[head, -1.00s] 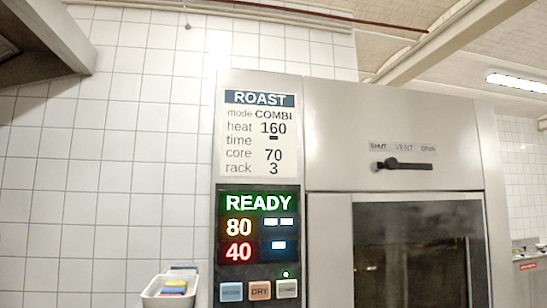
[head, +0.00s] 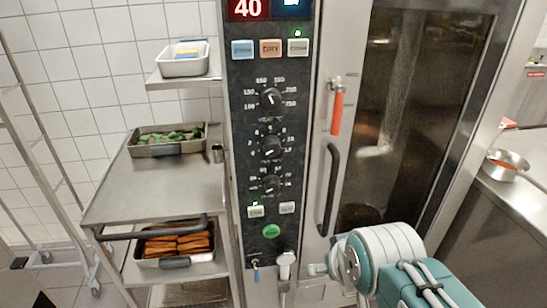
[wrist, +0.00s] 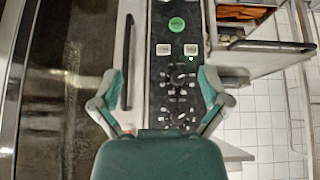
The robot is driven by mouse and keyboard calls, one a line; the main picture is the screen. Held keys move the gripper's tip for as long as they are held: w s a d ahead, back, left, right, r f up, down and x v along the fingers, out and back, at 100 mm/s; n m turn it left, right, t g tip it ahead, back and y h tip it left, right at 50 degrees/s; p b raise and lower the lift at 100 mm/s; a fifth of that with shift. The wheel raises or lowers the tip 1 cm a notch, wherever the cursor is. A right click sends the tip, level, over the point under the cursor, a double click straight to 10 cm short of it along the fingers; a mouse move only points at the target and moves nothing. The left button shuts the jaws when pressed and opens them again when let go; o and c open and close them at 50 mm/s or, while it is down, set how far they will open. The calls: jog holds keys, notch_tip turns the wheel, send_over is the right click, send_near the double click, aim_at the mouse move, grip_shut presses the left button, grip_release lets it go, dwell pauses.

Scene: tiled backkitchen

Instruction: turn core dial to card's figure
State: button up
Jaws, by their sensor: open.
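The core dial (head: 270,184) is the lowest of three black dials on the oven's dark control panel. Its pointer is too small to read. In the wrist view, which looks upside down, the core dial (wrist: 181,78) lies just below the two pale buttons. My gripper (wrist: 160,80) is open and empty there, its fingers spread either side of the panel strip, apart from the dial as far as I can tell. The red display (head: 247,8) reads 40. The card is out of view now; a second ago it read core 70.
Above are the middle dial (head: 271,147) and top dial (head: 272,99). A green button (head: 271,231) sits below. The oven door handle (head: 329,190) and a red-handled lever (head: 337,112) stand close right. A shelf (head: 150,185) with trays juts out left.

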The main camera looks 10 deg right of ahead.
jog(key=w+a+f+n+t, duration=0.1)
jog(key=w+f+n+t, duration=0.25)
jog(key=w, duration=0.95)
jog(key=n+t+y, duration=0.3)
jog(key=n+t, duration=0.3)
jog(key=t, duration=0.2)
send_near(274, 189)
jog(key=w, duration=0.3)
jog(key=w+a, duration=0.1)
jog(key=w, duration=0.3)
jog(key=w+a, duration=0.1)
jog(key=w, duration=0.3)
jog(key=shift+r, duration=0.15)
jog(key=shift+s, duration=0.1)
jog(key=shift+s+d, duration=0.1)
jog(key=c, duration=1.1)
